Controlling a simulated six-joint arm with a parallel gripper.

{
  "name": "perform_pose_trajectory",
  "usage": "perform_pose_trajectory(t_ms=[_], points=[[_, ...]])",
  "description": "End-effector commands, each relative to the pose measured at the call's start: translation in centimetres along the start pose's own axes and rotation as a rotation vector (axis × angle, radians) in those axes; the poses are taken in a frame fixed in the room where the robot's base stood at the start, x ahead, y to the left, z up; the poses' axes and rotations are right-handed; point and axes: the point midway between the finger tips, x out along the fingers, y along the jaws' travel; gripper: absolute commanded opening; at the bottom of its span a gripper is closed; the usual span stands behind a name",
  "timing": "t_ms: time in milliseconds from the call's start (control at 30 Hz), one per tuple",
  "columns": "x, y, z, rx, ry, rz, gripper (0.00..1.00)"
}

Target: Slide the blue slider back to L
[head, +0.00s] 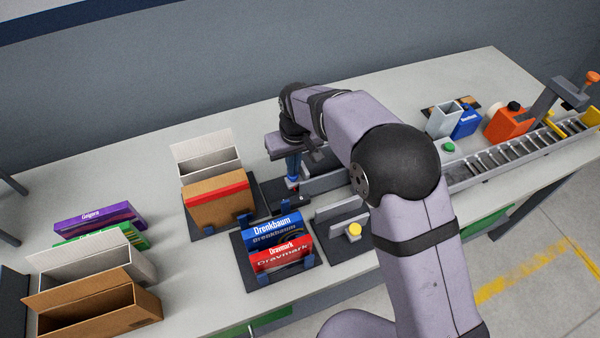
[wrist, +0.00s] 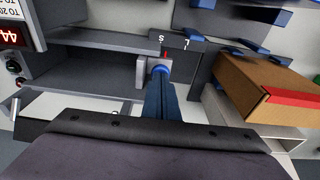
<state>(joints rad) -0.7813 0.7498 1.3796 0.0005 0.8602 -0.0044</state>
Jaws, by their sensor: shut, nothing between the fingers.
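The blue slider (wrist: 160,69) shows as a small bright blue knob at the tip of my gripper in the wrist view; it also shows in the head view (head: 293,181). A dark plate (wrist: 180,40) beside it carries the letters S and L. A small red mark by the slider lies nearer the S than the L. My gripper (wrist: 162,80) is shut, its dark blue fingers pointing at the knob and partly hiding it. In the head view my gripper (head: 293,172) is above the slider. I cannot tell if the fingertips touch the knob.
A brown carton with a red band (head: 218,206) stands close left of my gripper. A rack (head: 250,281) with blue and red boxes and a yellow button (head: 354,229) are nearer the front. A roller conveyor (head: 500,154) runs to the right. Open cartons (head: 100,307) stand front left.

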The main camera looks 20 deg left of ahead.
Motion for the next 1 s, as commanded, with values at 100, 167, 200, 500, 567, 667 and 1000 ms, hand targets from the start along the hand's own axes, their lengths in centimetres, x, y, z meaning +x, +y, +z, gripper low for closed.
perform_pose_trajectory(t_ms=[100,167,200,500,567,667,1000], points=[[0.3,-0.3,0.3,0.000,-0.008,-0.001,0.00],[0.3,-0.4,0.3,0.000,-0.008,-0.001,0.00],[0.3,-0.5,0.3,0.000,-0.009,-0.001,0.00],[0.4,-1.0,0.4,-0.001,-0.010,-0.001,0.00],[0.4,-1.1,0.4,-0.001,-0.011,-0.001,0.00],[0.4,-1.3,0.4,-0.001,-0.011,-0.001,0.00],[0.5,-1.9,0.5,0.000,-0.013,-0.001,0.00]])
